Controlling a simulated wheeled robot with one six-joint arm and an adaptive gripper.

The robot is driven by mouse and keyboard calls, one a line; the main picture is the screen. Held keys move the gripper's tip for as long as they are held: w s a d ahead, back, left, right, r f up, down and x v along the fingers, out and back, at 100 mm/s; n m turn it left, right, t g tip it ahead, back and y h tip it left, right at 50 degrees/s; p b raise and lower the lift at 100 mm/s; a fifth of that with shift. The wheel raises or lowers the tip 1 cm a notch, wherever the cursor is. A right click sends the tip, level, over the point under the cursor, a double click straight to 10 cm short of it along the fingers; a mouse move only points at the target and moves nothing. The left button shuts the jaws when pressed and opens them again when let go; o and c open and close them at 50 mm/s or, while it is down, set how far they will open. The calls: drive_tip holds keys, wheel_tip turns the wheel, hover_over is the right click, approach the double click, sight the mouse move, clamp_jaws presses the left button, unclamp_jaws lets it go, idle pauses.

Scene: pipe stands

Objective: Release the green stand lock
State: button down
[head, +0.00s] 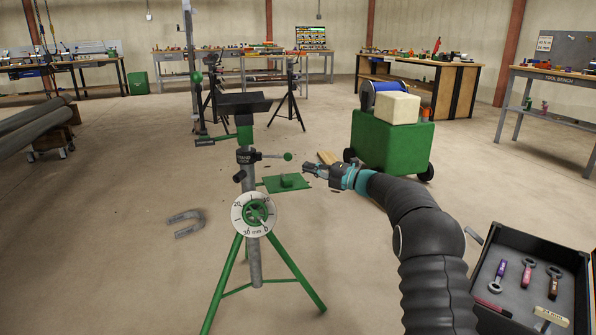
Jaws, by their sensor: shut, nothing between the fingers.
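The green pipe stand (255,262) stands upright on its tripod legs, left of centre. A white dial (241,224) marked in mm sits on its column. Above the dial, a black collar lock (246,157) carries a lever that ends in a green knob (287,156) pointing right. A dark cradle head (243,103) tops the stand. My gripper (308,168) is shut and empty, just right of the stand, slightly below and right of the green knob and apart from it. Whether the lock is tight or loose cannot be told.
A green plate (286,184) juts right from the stand, close to my gripper. A green wheeled cart (391,143) stands behind. A tool tray (530,275) is at lower right. Pipes (35,120) lie at left. A grey U-shaped piece (185,221) lies on the floor.

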drive_tip(key=w+d, duration=0.1)
drive_tip(key=d, duration=0.6)
drive_tip(key=shift+w+d, duration=0.2)
drive_tip(key=shift+d, duration=0.1)
